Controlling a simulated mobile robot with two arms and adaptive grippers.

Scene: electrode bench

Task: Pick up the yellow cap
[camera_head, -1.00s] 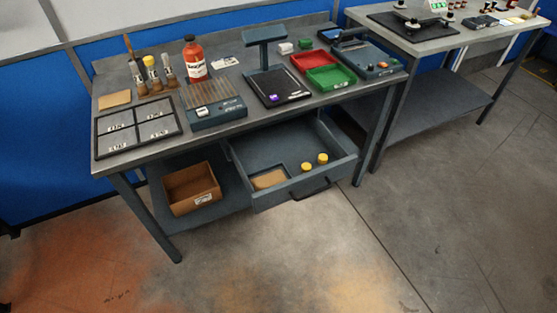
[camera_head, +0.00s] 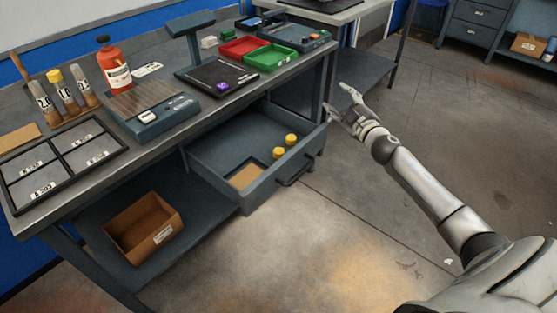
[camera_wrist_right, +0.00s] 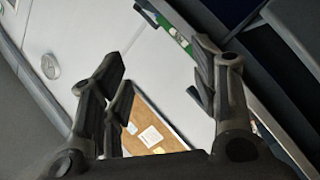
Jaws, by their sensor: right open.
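Two yellow caps sit in the open drawer under the bench in the head view, one nearer (camera_head: 278,152) and one a little farther back right (camera_head: 291,139). My right gripper (camera_head: 340,101) is open and empty, just right of the drawer's right end and apart from the caps. Its spread fingers also show in the right wrist view (camera_wrist_right: 160,68), with no cap between them. My left gripper is not in view.
The drawer (camera_head: 225,140) also holds a tan pad (camera_head: 246,176); its handle (camera_head: 296,170) sticks out in front. A brown bin (camera_head: 143,228) stands on the lower shelf. A red bottle (camera_head: 114,66) and trays (camera_head: 270,57) stand on the bench. The floor in front is clear.

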